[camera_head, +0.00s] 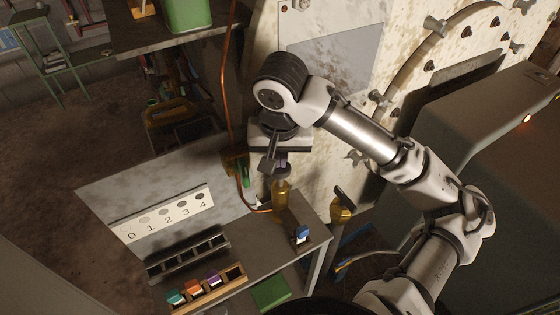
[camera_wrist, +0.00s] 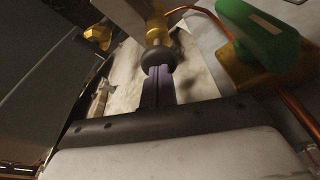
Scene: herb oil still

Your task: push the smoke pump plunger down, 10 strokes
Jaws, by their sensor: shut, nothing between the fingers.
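The smoke pump (camera_head: 281,196) is a brass cylinder standing upright on the bench by the white machine wall. In the wrist view, its brass upper part (camera_wrist: 156,30) shows, with the dark round plunger knob (camera_wrist: 158,57) at the near end. My gripper (camera_head: 281,170) is above the pump and points down at it. In the wrist view, the closed fingers (camera_wrist: 158,75) line up with the knob and appear to meet it, with nothing between them. Exact contact is hard to tell. The knob is mostly hidden in the head view.
A green-handled valve (camera_head: 242,174) and copper pipe stand close left of the pump. A small blue-topped item (camera_head: 302,234) is at the bench's right. A rack (camera_head: 188,254), a wooden tray of coloured bottles (camera_head: 236,269) and a numbered card (camera_head: 165,215) lie left.

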